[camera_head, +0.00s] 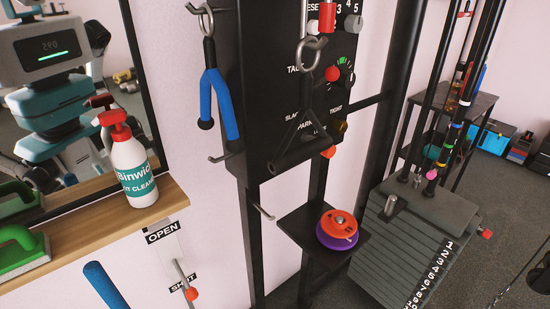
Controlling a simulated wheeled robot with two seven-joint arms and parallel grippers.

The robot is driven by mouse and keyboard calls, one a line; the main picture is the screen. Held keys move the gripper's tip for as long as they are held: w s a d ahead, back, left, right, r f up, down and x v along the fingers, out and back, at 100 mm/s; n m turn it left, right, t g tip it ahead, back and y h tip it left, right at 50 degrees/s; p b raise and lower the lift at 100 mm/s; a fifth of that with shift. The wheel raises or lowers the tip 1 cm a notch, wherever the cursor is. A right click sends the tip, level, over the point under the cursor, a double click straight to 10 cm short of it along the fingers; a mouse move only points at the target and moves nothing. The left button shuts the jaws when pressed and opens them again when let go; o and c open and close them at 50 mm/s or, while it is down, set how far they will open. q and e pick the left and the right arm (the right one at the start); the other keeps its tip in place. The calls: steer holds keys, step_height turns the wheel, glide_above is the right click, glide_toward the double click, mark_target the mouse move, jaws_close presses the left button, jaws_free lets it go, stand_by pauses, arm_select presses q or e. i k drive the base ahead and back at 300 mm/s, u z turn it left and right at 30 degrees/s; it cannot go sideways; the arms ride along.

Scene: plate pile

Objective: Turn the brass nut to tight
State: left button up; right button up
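A small brass-brown piece that looks like the brass nut (341,127) sits at the right edge of the black panel (262,60), just below the word TIGHT. It is small and dark, so its exact turn cannot be read. The word SLACK is printed to the left, partly hidden by a black triangular handle (287,137) that hangs in front of the panel. Neither of my grippers shows in this view.
A blue-gripped handle (222,100) hangs left of the panel. Orange and purple discs (337,228) lie on a small black shelf (300,222) below. A spray bottle (134,165) stands on a wooden ledge (95,220). A weight stack (400,250) stands right.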

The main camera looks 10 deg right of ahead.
mark_target(340, 126)
steer(key=u, duration=0.05)
steer(key=i, duration=0.15)
steer(key=z, duration=0.9)
